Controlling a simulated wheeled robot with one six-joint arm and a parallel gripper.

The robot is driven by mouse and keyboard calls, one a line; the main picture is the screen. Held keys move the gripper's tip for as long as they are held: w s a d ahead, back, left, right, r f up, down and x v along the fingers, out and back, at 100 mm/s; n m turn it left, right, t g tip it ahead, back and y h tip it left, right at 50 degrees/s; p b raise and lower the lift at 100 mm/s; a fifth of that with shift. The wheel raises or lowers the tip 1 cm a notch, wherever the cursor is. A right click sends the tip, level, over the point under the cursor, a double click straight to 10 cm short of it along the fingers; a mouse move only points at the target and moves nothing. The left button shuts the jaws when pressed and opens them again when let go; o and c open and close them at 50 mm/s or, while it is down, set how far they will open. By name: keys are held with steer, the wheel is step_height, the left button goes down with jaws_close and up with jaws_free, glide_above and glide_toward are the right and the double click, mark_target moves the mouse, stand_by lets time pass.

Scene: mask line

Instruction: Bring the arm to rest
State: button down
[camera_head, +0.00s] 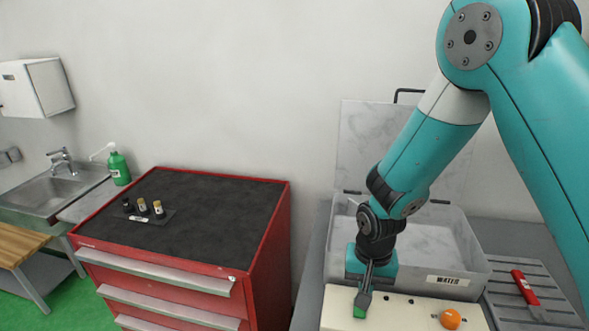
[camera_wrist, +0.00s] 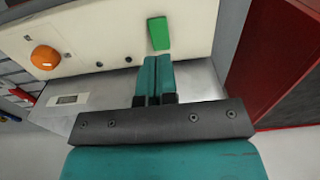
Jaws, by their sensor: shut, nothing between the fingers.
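My gripper (camera_head: 364,298) is at the end of my teal arm, low over the front of a cream machine panel. Its two teal fingers are together with nothing between them, as the wrist view (camera_wrist: 153,62) shows. A green button (camera_wrist: 158,33) on the cream panel (camera_wrist: 110,25) lies just beyond the fingertips. In the head view the green button (camera_head: 359,312) shows right below the fingertips; I cannot tell if they touch it. An orange knob (camera_head: 450,319) sits to the right on the same panel and also shows in the wrist view (camera_wrist: 45,57).
A clear lidded box (camera_head: 456,270) stands behind my gripper. A slotted rack with a red-handled tool (camera_head: 525,287) is at the right. A sink (camera_head: 48,190) and green bottle (camera_head: 119,168) are farther left.

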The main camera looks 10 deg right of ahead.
steer(key=s+a+r+n+y+b, duration=0.2)
steer(key=s+r+n, duration=0.3)
steer(key=s+r, duration=0.4)
steer(key=s+a+r+n+y+b, duration=0.2)
steer(key=s+r+n+b, duration=0.2)
steer(key=s+r, duration=0.5)
steer(key=shift+s+a+n, duration=0.25)
steer(key=shift+n, duration=0.55)
steer(key=shift+r, duration=0.1)
